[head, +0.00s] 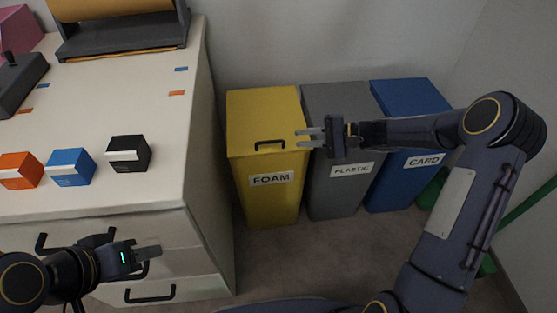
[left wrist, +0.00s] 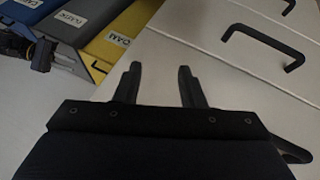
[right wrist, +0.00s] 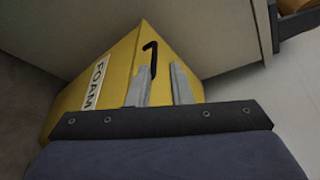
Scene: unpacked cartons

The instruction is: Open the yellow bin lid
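The yellow bin (head: 268,190), labelled FOAM, stands on the floor beside the counter. Its lid (head: 262,112) is closed and has a black handle (head: 270,144) near the front edge. My right gripper (head: 312,137) is open and empty, just right of the handle and apart from it. In the right wrist view the handle (right wrist: 151,58) shows ahead of the right fingertips (right wrist: 160,82). My left gripper (head: 152,252) is low by the counter's drawers. In the left wrist view its fingers (left wrist: 160,72) are apart and empty.
A grey bin (head: 335,195) labelled PLASTIC and a blue bin (head: 395,185) labelled CARD stand right of the yellow one. The white counter (head: 90,105) holds orange, blue and black boxes (head: 128,154). Its drawers have black handles (head: 150,293). Floor in front of the bins is clear.

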